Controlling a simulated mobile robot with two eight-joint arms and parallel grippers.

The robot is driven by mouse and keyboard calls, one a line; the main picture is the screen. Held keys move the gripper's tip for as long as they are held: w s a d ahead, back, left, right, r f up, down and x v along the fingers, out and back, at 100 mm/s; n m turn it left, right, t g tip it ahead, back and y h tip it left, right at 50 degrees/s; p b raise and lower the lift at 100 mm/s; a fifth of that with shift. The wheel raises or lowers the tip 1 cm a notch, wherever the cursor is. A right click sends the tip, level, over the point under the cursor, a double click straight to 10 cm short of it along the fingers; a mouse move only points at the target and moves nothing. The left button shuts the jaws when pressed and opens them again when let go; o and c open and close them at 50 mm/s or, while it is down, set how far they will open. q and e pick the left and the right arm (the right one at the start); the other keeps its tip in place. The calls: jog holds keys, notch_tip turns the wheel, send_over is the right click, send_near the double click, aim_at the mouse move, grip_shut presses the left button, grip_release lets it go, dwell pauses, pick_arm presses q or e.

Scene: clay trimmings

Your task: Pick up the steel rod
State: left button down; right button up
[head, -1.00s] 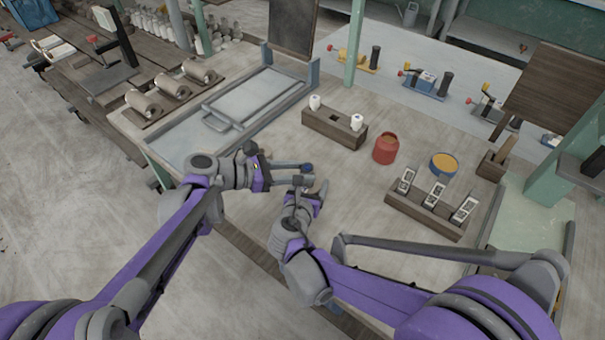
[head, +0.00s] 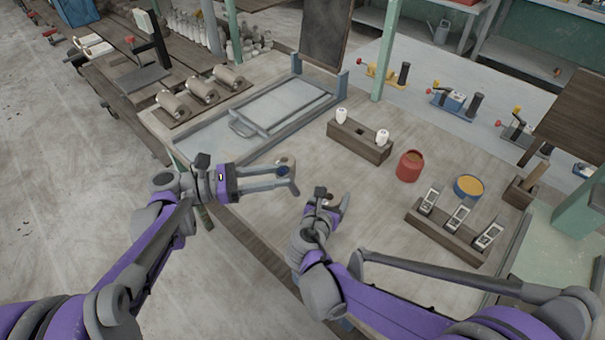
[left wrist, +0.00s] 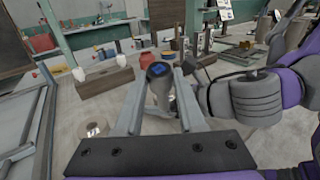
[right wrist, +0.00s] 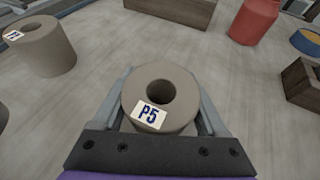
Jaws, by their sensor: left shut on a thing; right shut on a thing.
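My left gripper (head: 290,177) is shut on a slim grey cylinder with a blue mark on its end, which looks like the steel rod (left wrist: 159,72). In the left wrist view it stands between the fingertips, its blue-marked end towards the camera. My right gripper (head: 333,203) is shut on a hollow clay cylinder (right wrist: 158,97) with a "P5" label, beside and apart from the left gripper. The rod's lower part is not clear. Another clay cylinder (right wrist: 48,48) stands on the bench; it also shows in the left wrist view (left wrist: 95,129).
A wooden block with two white pieces (head: 361,142), a red pot (head: 409,167), a yellow-topped blue tin (head: 468,187) and a wooden rack (head: 440,225) stand on the bench. A grey tray frame (head: 270,110) lies behind.

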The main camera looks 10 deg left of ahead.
pick_arm(q)
jog(key=s+a+r+g+y, duration=0.1)
jog(key=s+a+y, duration=0.3)
jog(key=a, duration=0.9)
jog(key=shift+s+a+r, duration=0.4)
jog(key=shift+s+r, duration=0.1)
jog(key=shift+s, duration=0.05)
pick_arm(e)
jog(key=o, duration=1.6)
jog(key=shift+c, duration=0.2)
jog(key=v, duration=1.2)
jog(key=shift+s, duration=0.1)
pick_arm(q)
jog(key=shift+s, duration=0.1)
pick_arm(e)
jog(key=shift+a+f, duration=0.1)
